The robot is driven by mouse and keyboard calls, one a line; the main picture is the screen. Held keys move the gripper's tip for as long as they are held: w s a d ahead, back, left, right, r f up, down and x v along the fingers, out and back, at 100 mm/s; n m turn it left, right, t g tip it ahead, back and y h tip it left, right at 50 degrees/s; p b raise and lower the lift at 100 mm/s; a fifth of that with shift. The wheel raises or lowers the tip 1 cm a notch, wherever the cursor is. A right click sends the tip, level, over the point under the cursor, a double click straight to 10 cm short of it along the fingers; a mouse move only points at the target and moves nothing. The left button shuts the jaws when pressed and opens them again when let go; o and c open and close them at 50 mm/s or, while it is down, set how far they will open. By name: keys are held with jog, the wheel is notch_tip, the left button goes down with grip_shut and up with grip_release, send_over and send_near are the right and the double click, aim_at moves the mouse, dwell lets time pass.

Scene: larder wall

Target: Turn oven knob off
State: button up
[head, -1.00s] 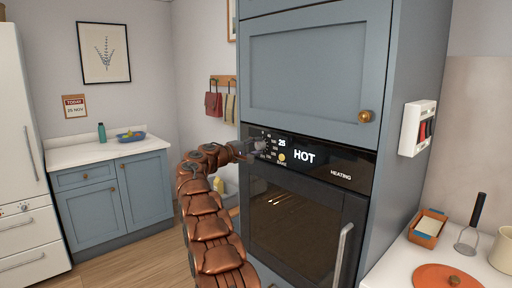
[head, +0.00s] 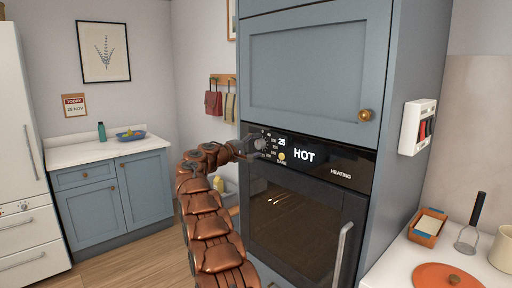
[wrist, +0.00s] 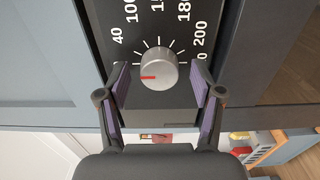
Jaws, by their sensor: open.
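The oven knob (wrist: 158,69) is a round silver-grey dial with a red pointer mark, on a dark panel in the wrist view. White numbers from 40 to 200 and tick marks ring it. The red mark points left in that picture. My gripper (wrist: 159,90) is open, with a purple-padded finger on each side of the knob and a gap to both. In the head view my gripper (head: 252,147) is at the left end of the oven panel (head: 330,168), which reads "HOT", "25" and "HEATING". The knob is hard to make out there.
The oven door (head: 295,215) with its vertical handle (head: 342,255) is below the panel. A blue cupboard (head: 310,75) with a brass knob is above. A counter with an orange tray (head: 428,228) is at the right.

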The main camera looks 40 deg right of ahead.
jog(key=a, duration=1.2)
jog(key=shift+w, duration=0.15)
dwell(0.3)
jog(key=s+a+f+y, duration=0.6)
jog(key=s+a, duration=0.7)
jog(key=s, duration=0.3)
jog(key=s+a+f+g+y, duration=0.1)
jog(key=s+a+f+y, duration=0.5)
jog(key=s+a+f, duration=0.3)
jog(key=s+a+f+y, duration=0.6)
jog(key=s+a, duration=1.1)
jog(key=s, duration=0.7)
notch_tip(320, 180, down, 2)
jog(key=shift+s+a+f, duration=0.1)
jog(key=shift+s+a, duration=0.2)
jog(key=shift+s, duration=0.05)
